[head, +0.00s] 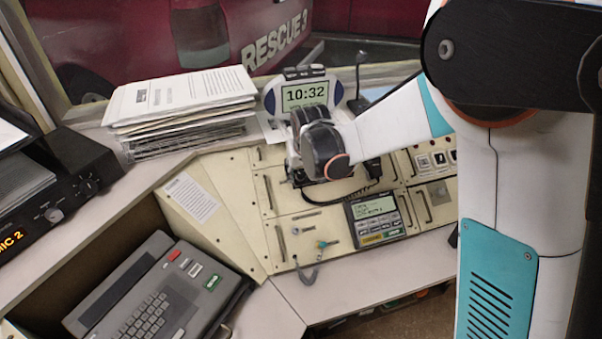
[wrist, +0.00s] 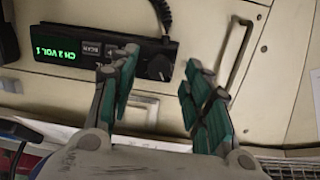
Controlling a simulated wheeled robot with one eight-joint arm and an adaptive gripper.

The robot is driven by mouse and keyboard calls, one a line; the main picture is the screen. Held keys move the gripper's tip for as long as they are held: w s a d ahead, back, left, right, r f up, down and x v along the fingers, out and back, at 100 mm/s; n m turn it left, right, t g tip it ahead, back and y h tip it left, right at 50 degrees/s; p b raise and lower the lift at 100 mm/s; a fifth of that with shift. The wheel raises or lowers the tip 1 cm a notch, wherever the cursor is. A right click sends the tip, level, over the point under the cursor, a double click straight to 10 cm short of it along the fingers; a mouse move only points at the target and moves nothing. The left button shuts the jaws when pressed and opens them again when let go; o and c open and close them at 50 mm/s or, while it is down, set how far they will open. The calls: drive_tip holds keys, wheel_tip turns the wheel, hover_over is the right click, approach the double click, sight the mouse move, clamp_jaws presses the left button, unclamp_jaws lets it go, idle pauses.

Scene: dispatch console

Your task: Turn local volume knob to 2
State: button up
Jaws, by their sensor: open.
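In the wrist view, a black radio unit (wrist: 88,52) is set in the cream console panel and appears upside down. Its green display (wrist: 54,54) seems to read a channel and VOL 1. A dark round knob (wrist: 157,67) is at the unit's right end. My gripper (wrist: 162,62) is open and empty, with a green-padded finger on each side of the knob in the picture. I cannot tell whether either finger touches it. In the head view, my wrist covers most of the radio unit, and the knob is hidden.
A coiled black cord (wrist: 162,12) runs near the radio unit. Metal pull handles (wrist: 233,50) stand out from the panels. A grey keyboard terminal (head: 150,300) is at lower left.

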drive_tip(key=v, duration=1)
drive_tip(key=shift+r, duration=0.15)
